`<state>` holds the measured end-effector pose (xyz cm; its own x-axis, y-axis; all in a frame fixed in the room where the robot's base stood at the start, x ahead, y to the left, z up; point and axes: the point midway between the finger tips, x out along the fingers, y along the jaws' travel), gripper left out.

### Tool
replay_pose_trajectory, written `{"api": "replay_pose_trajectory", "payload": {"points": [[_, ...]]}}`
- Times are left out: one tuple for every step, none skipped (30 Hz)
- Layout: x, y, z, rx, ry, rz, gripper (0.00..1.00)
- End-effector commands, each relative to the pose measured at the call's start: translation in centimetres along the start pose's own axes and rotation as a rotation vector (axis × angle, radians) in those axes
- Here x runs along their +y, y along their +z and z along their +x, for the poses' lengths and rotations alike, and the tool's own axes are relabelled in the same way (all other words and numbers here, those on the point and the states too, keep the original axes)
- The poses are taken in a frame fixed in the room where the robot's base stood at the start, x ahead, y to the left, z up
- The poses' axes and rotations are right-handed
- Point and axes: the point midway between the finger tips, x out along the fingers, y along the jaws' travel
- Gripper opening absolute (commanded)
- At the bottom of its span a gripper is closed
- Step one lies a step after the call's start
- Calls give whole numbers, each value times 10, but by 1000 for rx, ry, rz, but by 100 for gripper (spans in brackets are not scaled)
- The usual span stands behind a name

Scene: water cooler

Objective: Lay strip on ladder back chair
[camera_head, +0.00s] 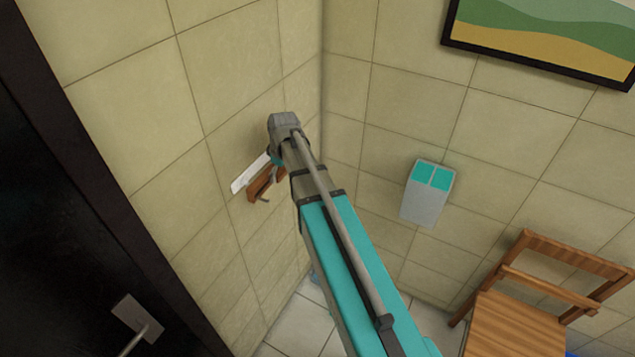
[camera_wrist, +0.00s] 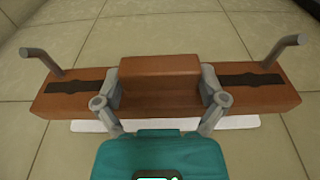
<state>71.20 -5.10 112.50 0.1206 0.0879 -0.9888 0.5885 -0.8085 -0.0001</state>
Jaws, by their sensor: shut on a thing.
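The strip (camera_wrist: 75,92) is a brown wooden bar with a raised middle block, dark patches and a grey hook near each end. My gripper (camera_wrist: 160,88) is shut on the middle block, one finger at each side. In the head view, the strip (camera_head: 260,187) is near the left tiled wall, partly hidden by my arm. A white bar (camera_head: 249,174) is on the wall beside it; I cannot tell whether they touch. The ladder back chair (camera_head: 520,325), wooden with a slatted back, stands at the lower right, its lower part out of view. My gripper is far from it.
A grey box with teal top panels (camera_head: 425,195) is on the right wall. A framed picture (camera_head: 560,38) hangs above. A dark door (camera_head: 60,220) with a handle is at the left. Bare floor (camera_head: 300,325) shows below my arm.

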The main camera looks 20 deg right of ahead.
Motion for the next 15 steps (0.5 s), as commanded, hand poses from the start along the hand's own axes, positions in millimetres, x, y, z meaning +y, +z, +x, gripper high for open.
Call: {"api": "replay_pose_trajectory", "payload": {"points": [[0,0,2,0,0,0,37],[0,0,3,0,0,0,37],[0,1,5,0,0,0,37],[0,1,7,0,0,0,37],[0,1,9,0,0,0,37],[0,2,13,0,0,0,37],[0,2,16,0,0,0,37],[0,3,20,0,0,0,37],[0,4,25,0,0,0,37],[0,4,29,0,0,0,37],[0,5,33,0,0,0,37],[0,6,39,0,0,0,37],[0,6,43,0,0,0,37],[0,7,47,0,0,0,37],[0,8,53,0,0,0,37]]}}
